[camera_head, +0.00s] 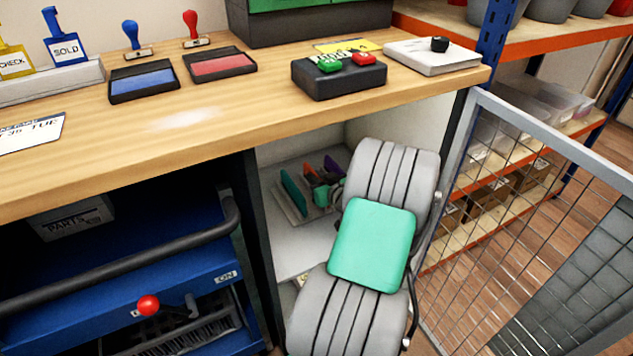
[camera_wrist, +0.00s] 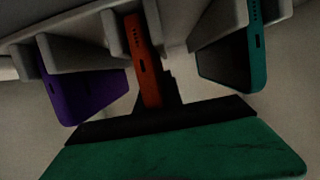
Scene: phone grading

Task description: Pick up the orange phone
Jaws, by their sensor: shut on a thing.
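The orange phone (camera_wrist: 145,65) stands on edge in a slot of the pale rack (camera_wrist: 80,22), in the middle of the wrist view. My gripper (camera_wrist: 160,97) is at its lower part, shut on it; the dark fingers are hard to make out in the shade. A purple phone (camera_wrist: 82,92) stands to the left and a teal phone (camera_wrist: 234,60) to the right in the same rack. In the head view, my gripper (camera_head: 328,190) reaches inside the cabinet, and the orange phone (camera_head: 309,173) shows as a small patch between the teal (camera_head: 292,192) and purple (camera_head: 332,165) phones.
The cabinet is under the wooden worktop (camera_head: 190,125), whose edge overhangs it. A mesh door (camera_head: 540,200) stands open at right. A blue drawer unit (camera_head: 130,265) is at left. Neighbouring phones stand close on both sides of the orange one.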

